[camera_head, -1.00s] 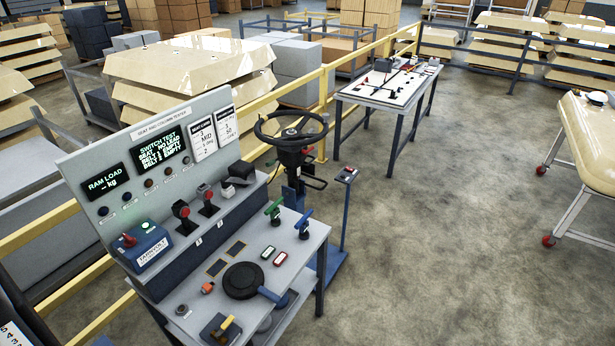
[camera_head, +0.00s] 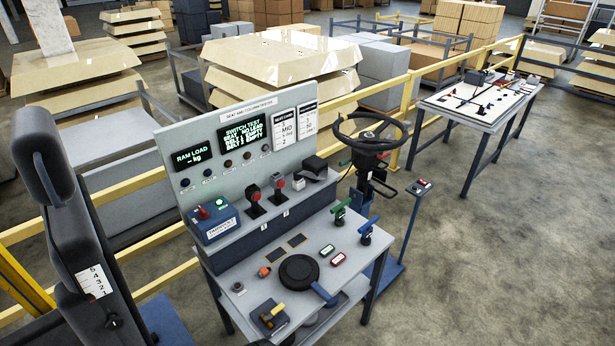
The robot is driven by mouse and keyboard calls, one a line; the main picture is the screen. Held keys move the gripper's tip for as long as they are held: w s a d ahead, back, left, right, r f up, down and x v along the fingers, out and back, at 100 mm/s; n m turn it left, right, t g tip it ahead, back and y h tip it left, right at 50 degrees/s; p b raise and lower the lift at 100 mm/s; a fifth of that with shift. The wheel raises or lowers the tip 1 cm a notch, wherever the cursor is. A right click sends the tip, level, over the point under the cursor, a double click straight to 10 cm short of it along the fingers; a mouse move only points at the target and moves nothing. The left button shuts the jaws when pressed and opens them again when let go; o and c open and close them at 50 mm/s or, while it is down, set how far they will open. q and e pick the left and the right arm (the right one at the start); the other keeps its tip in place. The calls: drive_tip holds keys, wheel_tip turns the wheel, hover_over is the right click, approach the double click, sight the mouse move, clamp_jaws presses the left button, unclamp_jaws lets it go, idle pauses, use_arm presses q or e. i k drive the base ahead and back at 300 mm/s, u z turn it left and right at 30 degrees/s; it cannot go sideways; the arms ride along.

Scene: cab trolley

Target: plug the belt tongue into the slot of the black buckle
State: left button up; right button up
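Two upright black pieces with red tops, which look like the buckles, stand on the ledge of the grey test bench (camera_head: 320,235). The left one (camera_head: 253,193) and the right one (camera_head: 277,182) are side by side above small number labels. Their slots are too small to make out. The bench screen (camera_head: 245,133) reads SWITCH TEST, SEAT NO LOAD, with both belt lines EMPTY. I cannot make out a belt tongue. Neither of my grippers is in view.
A dark seat (camera_head: 85,235) with a headrest stands at the left. A steering wheel (camera_head: 371,133) on a stand is right of the bench. A yellow rail (camera_head: 345,103) runs behind. A white-topped table (camera_head: 480,100) stands back right. The floor at right is clear.

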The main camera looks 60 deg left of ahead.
sight(297, 177)
drive_tip(key=i, duration=3.15)
drive_tip(key=u, duration=4.15)
